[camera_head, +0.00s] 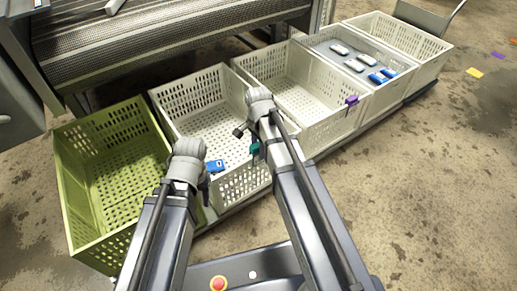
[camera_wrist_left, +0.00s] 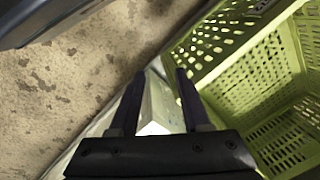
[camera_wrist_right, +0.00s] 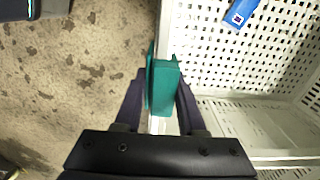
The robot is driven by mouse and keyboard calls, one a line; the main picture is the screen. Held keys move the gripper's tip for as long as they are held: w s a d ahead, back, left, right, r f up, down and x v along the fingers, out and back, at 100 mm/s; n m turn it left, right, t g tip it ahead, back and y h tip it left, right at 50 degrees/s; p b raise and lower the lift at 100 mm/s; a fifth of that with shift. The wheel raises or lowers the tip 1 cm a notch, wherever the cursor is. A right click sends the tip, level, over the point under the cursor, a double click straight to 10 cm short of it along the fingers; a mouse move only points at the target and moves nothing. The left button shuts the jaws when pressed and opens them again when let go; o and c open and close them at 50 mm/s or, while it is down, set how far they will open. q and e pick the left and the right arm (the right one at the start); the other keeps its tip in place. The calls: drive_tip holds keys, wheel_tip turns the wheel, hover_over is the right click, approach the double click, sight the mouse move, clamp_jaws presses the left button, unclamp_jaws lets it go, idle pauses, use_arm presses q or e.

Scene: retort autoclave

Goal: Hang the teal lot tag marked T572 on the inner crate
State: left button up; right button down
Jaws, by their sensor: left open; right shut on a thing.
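The teal lot tag (camera_wrist_right: 163,87) is between the fingers of my right gripper (camera_wrist_right: 160,100), which is shut on it. It also shows in the head view (camera_head: 255,149). In the right wrist view it lies over the front rim of a white crate (camera_head: 196,93), the one beside the green crate. I cannot tell whether it touches or hooks the rim. Its marking is not readable. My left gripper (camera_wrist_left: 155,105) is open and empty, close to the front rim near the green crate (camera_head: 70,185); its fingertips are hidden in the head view.
A blue item (camera_head: 215,166) lies in the white crate. More white crates stand in a row to the right; one has a purple tag (camera_head: 351,100) on its rim, another holds several white and blue packs (camera_head: 355,65). A metal mesh structure (camera_head: 150,45) stands behind. The floor at right is mostly clear.

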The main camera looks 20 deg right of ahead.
drive_tip(key=shift+f+b, duration=1)
drive_tip(key=shift+f, duration=0.05)
drive_tip(key=shift+c, duration=2.1)
unclamp_jaws()
drive_tip(key=shift+r, duration=0.15)
wheel_tip(320, 180, up, 8)
drive_tip(key=p, duration=0.8)
drive_tip(key=shift+f, duration=0.2)
